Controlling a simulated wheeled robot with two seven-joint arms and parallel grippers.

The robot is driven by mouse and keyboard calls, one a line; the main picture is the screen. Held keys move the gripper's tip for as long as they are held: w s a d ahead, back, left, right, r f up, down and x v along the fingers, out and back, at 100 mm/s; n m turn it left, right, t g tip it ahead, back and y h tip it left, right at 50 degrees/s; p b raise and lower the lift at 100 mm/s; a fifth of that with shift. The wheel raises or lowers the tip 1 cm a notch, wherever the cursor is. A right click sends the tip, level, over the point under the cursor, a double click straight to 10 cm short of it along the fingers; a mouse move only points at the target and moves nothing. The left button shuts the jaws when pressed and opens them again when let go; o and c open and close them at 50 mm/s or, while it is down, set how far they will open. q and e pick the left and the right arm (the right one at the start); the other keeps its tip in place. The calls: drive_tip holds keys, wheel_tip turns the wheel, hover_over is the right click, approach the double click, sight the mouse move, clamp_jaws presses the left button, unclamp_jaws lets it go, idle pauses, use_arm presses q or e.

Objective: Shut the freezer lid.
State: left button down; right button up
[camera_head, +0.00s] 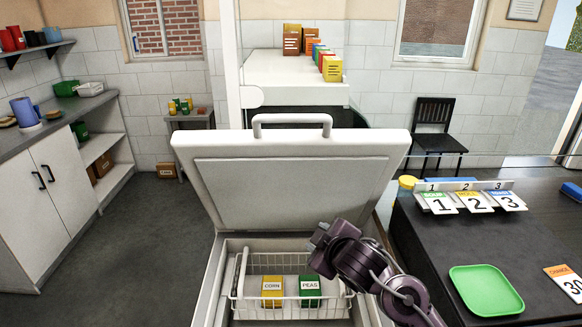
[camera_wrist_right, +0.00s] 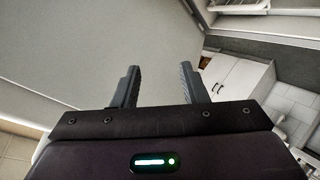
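The freezer lid (camera_head: 290,185) stands raised, leaning back from the open chest, with its pale inner face towards me. Its grey handle (camera_head: 292,120) rises at the top edge. The open freezer body (camera_head: 212,280) holds a white wire basket (camera_head: 290,305) with a yellow CORN box (camera_head: 272,290) and a green PEAS box (camera_head: 309,290). My right gripper (camera_head: 322,236) is at the lower right of the lid, above the basket. In the right wrist view its two fingers (camera_wrist_right: 159,84) are apart with nothing between them; a broad pale surface, apparently the lid, lies beyond. Contact cannot be told. My left gripper is out of view.
A dark counter (camera_head: 420,240) on the right carries numbered cards (camera_head: 474,202) and a green tray (camera_head: 486,290). A clear screen edge runs above it. White cabinets (camera_head: 60,185) line the left. Floor (camera_head: 140,240) left of the freezer is clear.

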drive_tip(key=w+a+r+n+t+y, duration=0.15)
drive_tip(key=w+r+n, duration=0.25)
drive_tip(key=r, duration=0.8)
drive_tip(key=n+t+y, duration=0.2)
drive_tip(key=n, duration=0.3)
approach(293, 119)
drive_tip(key=x, duration=0.4)
drive_tip(key=shift+h, duration=0.25)
drive_tip(key=p+x, duration=0.3)
drive_tip(key=x, duration=0.3)
drive_tip(key=shift+a, duration=0.15)
drive_tip(key=shift+w+f, duration=0.1)
drive_tip(key=shift+w, duration=0.35)
drive_tip(key=shift+a, duration=0.1)
clamp_jaws()
